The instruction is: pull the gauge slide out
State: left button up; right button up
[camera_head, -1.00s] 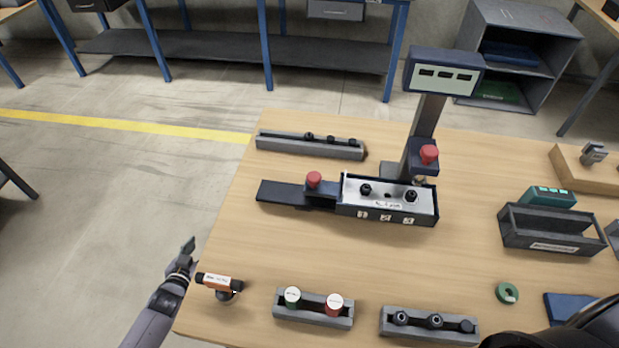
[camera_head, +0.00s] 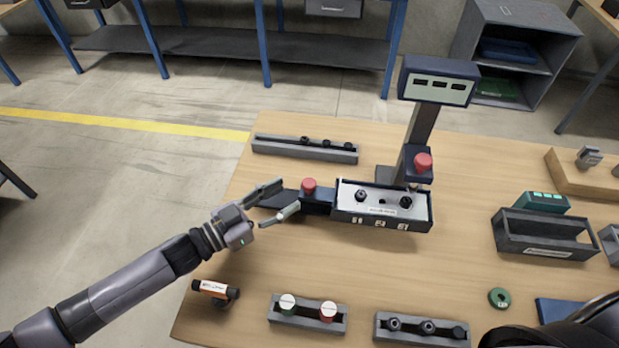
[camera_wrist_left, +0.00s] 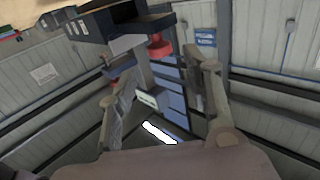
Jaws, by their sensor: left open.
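The gauge (camera_head: 383,217) stands on the wooden table, a dark box with a light top plate and black knobs. Its dark slide block (camera_head: 318,202) with a red knob (camera_head: 309,185) sits at the gauge's left end, on a dark rail running left. My left gripper (camera_head: 289,196) is open just left of the red knob, its fingers apart over the rail. In the left wrist view the red knob (camera_wrist_left: 160,45) shows ahead between the open fingers (camera_wrist_left: 165,62), and the gauge is at the upper left. I cannot tell whether a finger touches anything. My right gripper is not seen.
A long grey holder (camera_head: 305,151) lies behind the rail. An orange-labelled tool (camera_head: 216,290) and two grey racks (camera_head: 308,321) (camera_head: 421,334) are in front. A post with a display (camera_head: 438,83) rises behind the gauge. The table between gauge and racks is clear.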

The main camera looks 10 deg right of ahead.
aim_at(303, 186)
pick_arm(q)
jog(key=p+x, duration=0.1)
jog(key=x, duration=0.6)
jog(key=shift+w+d, duration=0.1)
jog(key=shift+d, duration=0.2)
grip_shut()
dwell(0.5)
